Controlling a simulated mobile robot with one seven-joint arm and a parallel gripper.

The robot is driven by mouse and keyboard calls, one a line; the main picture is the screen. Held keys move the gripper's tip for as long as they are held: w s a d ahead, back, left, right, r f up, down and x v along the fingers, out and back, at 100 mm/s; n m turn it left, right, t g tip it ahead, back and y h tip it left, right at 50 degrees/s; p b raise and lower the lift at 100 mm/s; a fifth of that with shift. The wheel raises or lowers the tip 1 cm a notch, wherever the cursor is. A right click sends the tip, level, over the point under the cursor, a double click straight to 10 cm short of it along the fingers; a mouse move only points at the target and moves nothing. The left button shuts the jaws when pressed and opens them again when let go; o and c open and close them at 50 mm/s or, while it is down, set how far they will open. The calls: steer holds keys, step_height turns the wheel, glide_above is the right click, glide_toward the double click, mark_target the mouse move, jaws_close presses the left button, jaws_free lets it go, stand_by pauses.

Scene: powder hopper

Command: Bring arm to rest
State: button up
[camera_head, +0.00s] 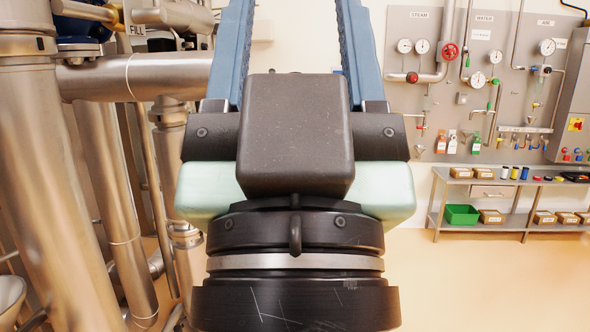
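My gripper (295,30) fills the middle of the head view, pointing up and away from the camera. Its two blue fingers stand well apart where they leave the top edge, so it looks open. Their tips are cut off by the frame. Only wall shows between the visible parts of the fingers, and I see nothing held there. The black and pale green gripper body and my wrist hide the middle of the room.
At the back right are a grey wall panel (480,90) with gauges and valves, and a steel bench (440,200) with a green bin (462,214) and boxes. The floor at right is clear.

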step_height(320, 180, up, 21)
steer(key=p, duration=1.8)
